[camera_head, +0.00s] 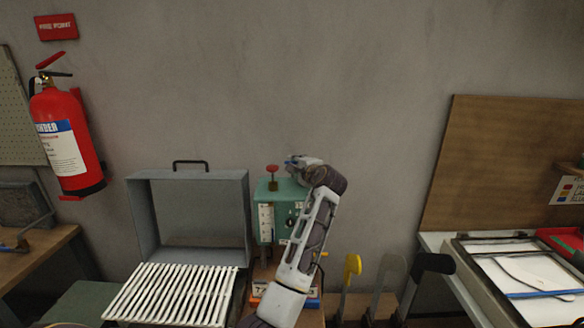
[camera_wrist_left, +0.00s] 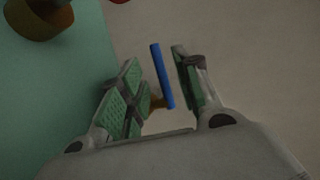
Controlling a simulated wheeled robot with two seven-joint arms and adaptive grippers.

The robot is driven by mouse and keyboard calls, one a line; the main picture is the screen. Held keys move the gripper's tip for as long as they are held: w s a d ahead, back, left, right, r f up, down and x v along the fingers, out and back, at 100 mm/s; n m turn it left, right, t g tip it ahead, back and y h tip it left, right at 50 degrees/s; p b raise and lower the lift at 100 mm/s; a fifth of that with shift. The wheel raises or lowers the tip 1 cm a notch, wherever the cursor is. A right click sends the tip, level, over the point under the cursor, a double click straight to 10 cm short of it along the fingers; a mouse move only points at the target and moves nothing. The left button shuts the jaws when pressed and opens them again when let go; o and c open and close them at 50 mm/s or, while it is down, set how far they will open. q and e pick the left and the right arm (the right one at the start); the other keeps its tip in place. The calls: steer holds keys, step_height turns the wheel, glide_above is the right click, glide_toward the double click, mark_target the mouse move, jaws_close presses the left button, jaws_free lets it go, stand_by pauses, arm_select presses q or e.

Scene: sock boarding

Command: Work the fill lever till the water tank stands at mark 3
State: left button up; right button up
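The green tank unit (camera_head: 270,197) stands on the bench with a red knob (camera_head: 272,169) on top. A white level gauge (camera_head: 266,223) is on its front; its marks and water level are too small to read. My left gripper (camera_head: 296,165) is at the unit's upper right side, partly hidden by my own wrist. In the left wrist view a blue lever handle (camera_wrist_left: 162,75) lies between the spread fingers of the gripper (camera_wrist_left: 155,88), with gaps visible around it. The unit's green side (camera_wrist_left: 55,90) fills the left. My right gripper is out of view.
A grey open-fronted box (camera_head: 188,176) with a white slatted rack (camera_head: 172,294) before it stands left of the unit. Several upright boards, one yellow-topped (camera_head: 352,265), stand to the right. A fire extinguisher (camera_head: 66,142) hangs at left.

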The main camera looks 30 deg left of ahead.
mark_target(293, 163)
arm_select(q)
steer(key=b+x, duration=0.1)
steer(key=x, duration=0.2)
steer(key=shift+f, duration=0.1)
steer(key=shift+w+a, duration=0.3)
steer(key=shift+a, duration=0.15)
steer(key=c, duration=0.5)
jaws_close()
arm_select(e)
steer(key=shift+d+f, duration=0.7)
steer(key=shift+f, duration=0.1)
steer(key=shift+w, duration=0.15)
